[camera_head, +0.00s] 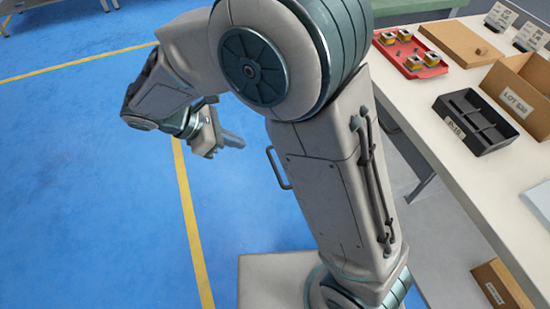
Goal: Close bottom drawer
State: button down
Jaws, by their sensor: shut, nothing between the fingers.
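The bottom drawer cannot be made out in this view; my arm hides much of the middle of the picture. My gripper (231,140) is left of the middle, above the blue floor, partly behind my own arm. It is shut, with nothing between its fingers, and touches nothing that I can see.
A white workbench (455,170) runs along the right. It bears a red tray (411,68) with coil parts, a black divided tray (475,122) and cardboard boxes (520,92). Another labelled box (500,285) is lower right. The blue floor (90,190) with yellow lines is clear on the left.

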jog(key=a+f, duration=0.1)
jog(key=b, duration=0.4)
send_over(275, 165)
jog(key=shift+n, duration=0.4)
jog(key=f, duration=0.7)
jog(key=shift+a+f, duration=0.2)
jog(key=shift+a, duration=0.15)
jog(key=shift+w+d, duration=0.1)
jog(key=shift+d, duration=0.3)
jog(key=shift+r, duration=0.1)
